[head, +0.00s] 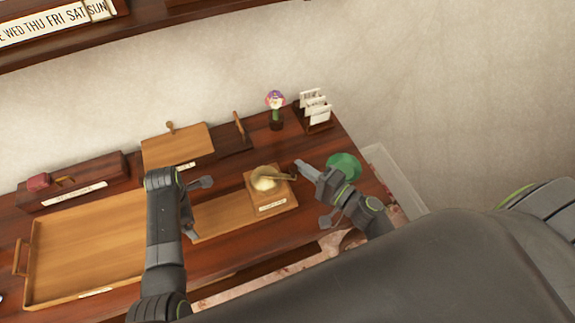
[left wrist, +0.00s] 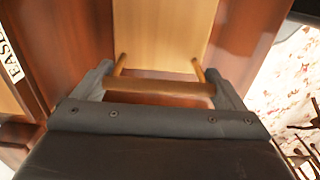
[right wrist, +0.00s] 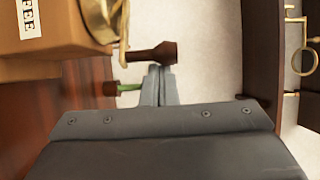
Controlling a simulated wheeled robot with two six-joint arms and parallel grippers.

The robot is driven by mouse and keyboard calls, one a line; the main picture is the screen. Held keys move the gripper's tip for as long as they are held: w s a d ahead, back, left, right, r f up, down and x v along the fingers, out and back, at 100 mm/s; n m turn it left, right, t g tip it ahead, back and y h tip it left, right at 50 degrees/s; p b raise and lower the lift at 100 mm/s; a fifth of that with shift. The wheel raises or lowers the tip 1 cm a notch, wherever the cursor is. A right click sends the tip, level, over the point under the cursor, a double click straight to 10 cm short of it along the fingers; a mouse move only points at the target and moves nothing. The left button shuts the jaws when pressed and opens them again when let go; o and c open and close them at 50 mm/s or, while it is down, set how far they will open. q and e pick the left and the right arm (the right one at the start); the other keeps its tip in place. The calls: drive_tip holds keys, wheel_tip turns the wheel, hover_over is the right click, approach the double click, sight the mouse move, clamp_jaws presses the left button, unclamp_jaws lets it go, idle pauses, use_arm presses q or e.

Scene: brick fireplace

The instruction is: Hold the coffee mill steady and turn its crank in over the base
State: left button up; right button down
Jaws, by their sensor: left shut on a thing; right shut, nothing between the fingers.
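The coffee mill (head: 257,199) is a wooden box with a brass dome (head: 263,181), at the right end of a pale wooden base board (head: 226,218). Its crank reaches right past the box edge and ends in a dark wooden knob (right wrist: 150,54). My left gripper (head: 191,229) is shut on the wooden bar handle (left wrist: 160,88) at the board's left end. My right gripper (head: 301,168) is shut and empty. Its closed tips (right wrist: 158,72) are right beside the knob; whether they touch it I cannot tell.
A large wooden tray (head: 85,245) fills the left of the desk. Behind stand a wooden board (head: 176,145), a flower ornament (head: 275,103) and a card rack (head: 316,110). A green round object (head: 345,164) lies right of my right gripper, near the desk's right edge.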

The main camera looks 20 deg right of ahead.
drive_tip(key=shift+s+a+h, duration=0.1)
drive_tip(key=shift+s+h, duration=0.15)
drive_tip(key=shift+h, duration=0.05)
drive_tip(key=s+a+m+t+h, duration=0.1)
drive_tip(key=s+a+m+h, duration=0.1)
drive_tip(key=s+a, duration=0.3)
drive_tip(key=shift+h, duration=0.5)
drive_tip(key=shift+a, duration=0.15)
drive_tip(key=shift+s, duration=0.1)
idle(0.4)
